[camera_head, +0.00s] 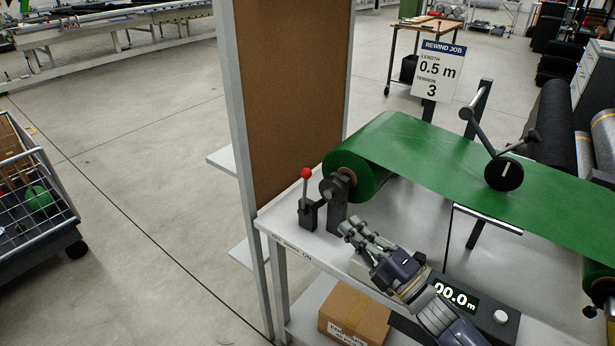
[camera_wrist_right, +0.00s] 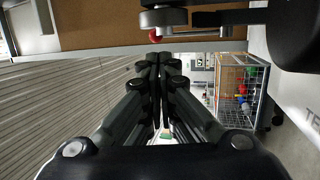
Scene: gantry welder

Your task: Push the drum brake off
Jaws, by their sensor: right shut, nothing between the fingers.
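The drum brake is a small black lever block (camera_head: 308,213) with an upright grey rod and a red ball knob (camera_head: 306,173). It stands on the grey bench at the left end of the green roll (camera_head: 350,165). In the right wrist view the red knob (camera_wrist_right: 155,37) shows just past my fingertips, partly hidden. My right gripper (camera_head: 350,226) is shut and empty. It is to the right of the lever and nearer to me, apart from it. The word "ON" can be read on the bench's front edge. My left gripper is not in view.
A brown panel in a grey frame (camera_head: 290,80) stands left of the lever. Green sheet (camera_head: 440,155) runs right under a black measuring wheel (camera_head: 503,174). A display (camera_head: 457,297) reads 00.0 m. A cardboard box (camera_head: 354,314) sits below. A wire cart (camera_head: 35,200) stands at left.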

